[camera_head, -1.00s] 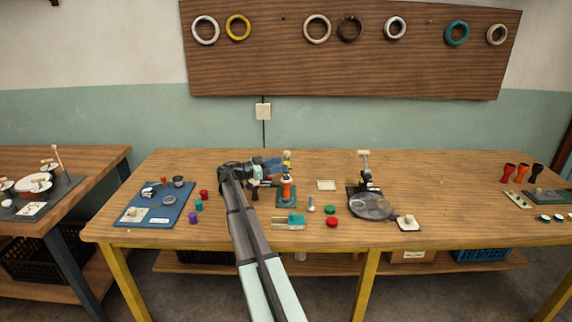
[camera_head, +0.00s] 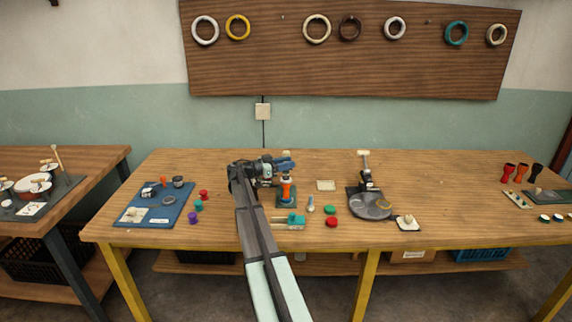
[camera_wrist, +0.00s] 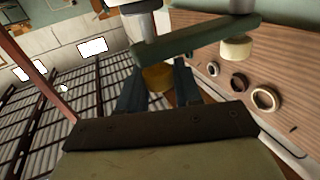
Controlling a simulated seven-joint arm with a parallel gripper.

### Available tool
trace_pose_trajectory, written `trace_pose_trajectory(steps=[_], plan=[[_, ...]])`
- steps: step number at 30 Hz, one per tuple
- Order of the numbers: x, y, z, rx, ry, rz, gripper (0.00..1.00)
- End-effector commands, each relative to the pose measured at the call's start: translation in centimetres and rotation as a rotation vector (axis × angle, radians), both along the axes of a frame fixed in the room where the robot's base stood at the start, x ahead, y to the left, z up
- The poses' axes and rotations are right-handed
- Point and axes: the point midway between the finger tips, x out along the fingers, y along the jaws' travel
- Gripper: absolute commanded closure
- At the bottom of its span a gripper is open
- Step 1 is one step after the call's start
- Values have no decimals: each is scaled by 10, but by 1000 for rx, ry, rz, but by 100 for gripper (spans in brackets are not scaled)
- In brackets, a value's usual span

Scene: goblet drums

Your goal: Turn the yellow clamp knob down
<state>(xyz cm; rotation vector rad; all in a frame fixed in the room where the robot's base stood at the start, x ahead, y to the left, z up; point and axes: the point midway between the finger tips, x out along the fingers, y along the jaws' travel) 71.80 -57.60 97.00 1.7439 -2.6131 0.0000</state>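The yellow clamp knob (camera_wrist: 157,77) shows between the fingers of my gripper (camera_wrist: 159,82) in the wrist view, below a green bar (camera_wrist: 200,40). The fingers stand apart on either side of it; contact is unclear. In the head view my gripper (camera_head: 285,163) is over the clamp stand, which has a green base (camera_head: 286,203) and an orange goblet-shaped drum (camera_head: 286,190). There my fingers hide most of the stand's top. A cream knob (camera_wrist: 235,48) hangs from the bar's other end in the wrist view.
A teal-topped block (camera_head: 290,221), a red disc (camera_head: 332,222) and a green disc (camera_head: 330,209) lie in front of the stand. A blue mat (camera_head: 140,216) is at left. A dark round plate stand (camera_head: 371,206) is at right. The table between has free patches.

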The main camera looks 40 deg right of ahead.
Motion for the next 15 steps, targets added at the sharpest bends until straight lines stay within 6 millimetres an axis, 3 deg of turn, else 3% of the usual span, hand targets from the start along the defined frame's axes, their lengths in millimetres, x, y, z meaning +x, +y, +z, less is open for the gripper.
trace_pose_trajectory(steps=[7,15], plan=[[0,0,0,0,0,0,97],[2,-1,0,0,0,-61,97]])
